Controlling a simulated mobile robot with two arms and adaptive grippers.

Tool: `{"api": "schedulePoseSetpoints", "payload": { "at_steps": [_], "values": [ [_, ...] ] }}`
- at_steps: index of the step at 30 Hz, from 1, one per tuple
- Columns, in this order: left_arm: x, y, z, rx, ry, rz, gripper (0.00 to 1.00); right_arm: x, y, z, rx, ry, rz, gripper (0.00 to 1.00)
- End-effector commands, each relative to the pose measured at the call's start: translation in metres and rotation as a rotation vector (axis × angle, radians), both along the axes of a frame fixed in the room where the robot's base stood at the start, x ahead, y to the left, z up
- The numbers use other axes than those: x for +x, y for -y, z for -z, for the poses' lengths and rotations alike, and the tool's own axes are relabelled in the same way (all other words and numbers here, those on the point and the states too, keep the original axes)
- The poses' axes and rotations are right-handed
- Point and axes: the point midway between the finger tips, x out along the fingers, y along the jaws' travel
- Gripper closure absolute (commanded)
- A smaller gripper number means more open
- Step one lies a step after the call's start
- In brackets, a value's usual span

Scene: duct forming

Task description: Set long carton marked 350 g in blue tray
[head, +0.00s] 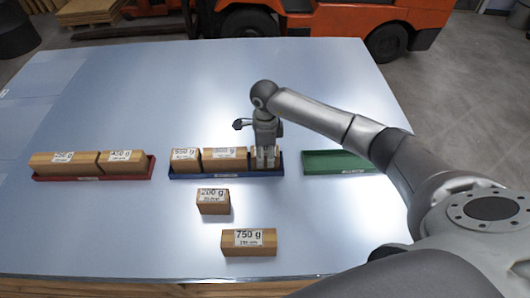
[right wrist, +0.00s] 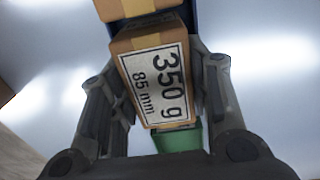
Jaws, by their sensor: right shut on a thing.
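The carton marked 350 g and 85 mm (right wrist: 155,75) is between the fingers of my right gripper (right wrist: 160,105), which is shut on it. In the head view my right gripper (head: 265,165) points down at the right end of the blue tray (head: 225,175) and hides most of the carton (head: 278,156). The carton is at or just above the tray floor; I cannot tell if it touches. Two other cartons stand in the blue tray to its left, one (head: 186,160) at the left end and a longer one (head: 224,159) in the middle. My left gripper is not in view.
A red tray (head: 95,178) at the left holds two cartons. An empty green tray (head: 335,162) is at the right. A 200 g carton (head: 213,202) and a 750 g carton (head: 249,243) lie on the table (head: 110,230) in front. The far table is clear.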

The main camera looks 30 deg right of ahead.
Motion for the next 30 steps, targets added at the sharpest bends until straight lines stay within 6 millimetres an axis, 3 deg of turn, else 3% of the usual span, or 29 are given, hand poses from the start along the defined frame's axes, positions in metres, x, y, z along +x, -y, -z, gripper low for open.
{"api": "schedulePoseSetpoints", "payload": {
  "at_steps": [6, 7, 12, 23, 30],
  "values": [
    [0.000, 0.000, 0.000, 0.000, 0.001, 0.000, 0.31, 0.000, 0.000, -0.001, 0.000, 0.001, 0.000, 0.94],
    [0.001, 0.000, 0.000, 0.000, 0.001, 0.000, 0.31, 0.000, 0.000, -0.001, 0.000, 0.001, 0.000, 0.54],
    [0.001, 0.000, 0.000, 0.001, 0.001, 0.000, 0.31, 0.000, 0.000, -0.001, 0.000, 0.001, 0.000, 0.33],
    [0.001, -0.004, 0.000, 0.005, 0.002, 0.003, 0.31, 0.000, 0.000, -0.001, -0.001, 0.000, 0.000, 0.31],
    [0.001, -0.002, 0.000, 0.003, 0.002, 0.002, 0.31, 0.001, 0.001, -0.034, -0.002, 0.004, -0.001, 0.31]
  ]
}}
